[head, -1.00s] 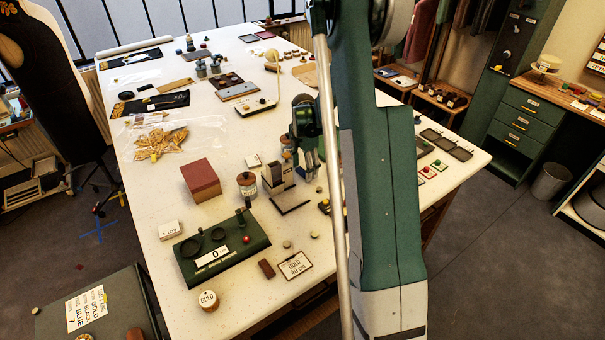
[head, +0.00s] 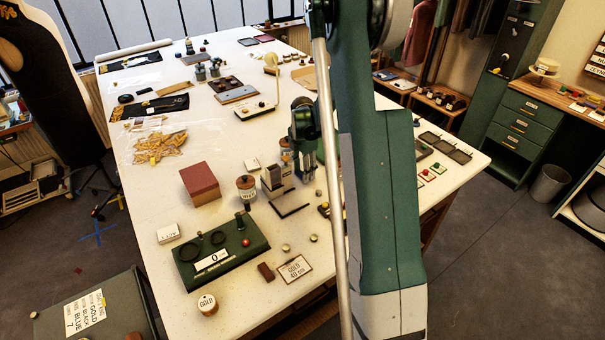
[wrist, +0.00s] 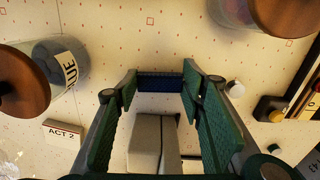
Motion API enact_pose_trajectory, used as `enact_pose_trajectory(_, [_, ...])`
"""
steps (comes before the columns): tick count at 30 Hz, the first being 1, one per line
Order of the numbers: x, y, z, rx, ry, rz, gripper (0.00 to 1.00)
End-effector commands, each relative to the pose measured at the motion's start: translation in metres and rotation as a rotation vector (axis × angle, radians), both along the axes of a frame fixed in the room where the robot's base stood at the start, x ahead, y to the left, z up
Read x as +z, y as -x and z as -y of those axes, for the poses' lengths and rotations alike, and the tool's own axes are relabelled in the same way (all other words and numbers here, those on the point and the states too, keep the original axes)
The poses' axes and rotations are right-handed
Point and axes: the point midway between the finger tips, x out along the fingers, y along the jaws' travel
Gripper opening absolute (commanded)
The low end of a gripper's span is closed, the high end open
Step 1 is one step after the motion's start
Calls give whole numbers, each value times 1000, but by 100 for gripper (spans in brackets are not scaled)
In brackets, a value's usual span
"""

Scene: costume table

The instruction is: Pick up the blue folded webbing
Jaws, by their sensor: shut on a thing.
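The blue folded webbing (wrist: 160,82) shows in the wrist view as a dark blue strip spanning the gap between my fingertips. My gripper (wrist: 161,86) is shut on it, with one green-padded finger at each end of the strip. In the head view my gripper (head: 306,158) hangs over the middle of the table, partly hidden by my arm. I cannot make out the webbing in the head view. How far the strip is above the tabletop is hard to tell.
A grey block-like stand (wrist: 153,140) is just below the strip in the wrist view. A jar marked BLUE (wrist: 68,68) and an ACT 2 card (wrist: 65,132) lie left. Another wooden-lidded jar (wrist: 285,15) is upper right.

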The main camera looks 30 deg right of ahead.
Motion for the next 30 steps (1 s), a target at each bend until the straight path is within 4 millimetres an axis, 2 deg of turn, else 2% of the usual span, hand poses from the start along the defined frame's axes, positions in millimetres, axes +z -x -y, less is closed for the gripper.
enact_pose_trajectory(8, [16,0,0,0,0,0,29])
enact_pose_trajectory(21, [73,0,0,0,0,0,29])
enact_pose_trajectory(30, [97,0,0,0,0,0,29])
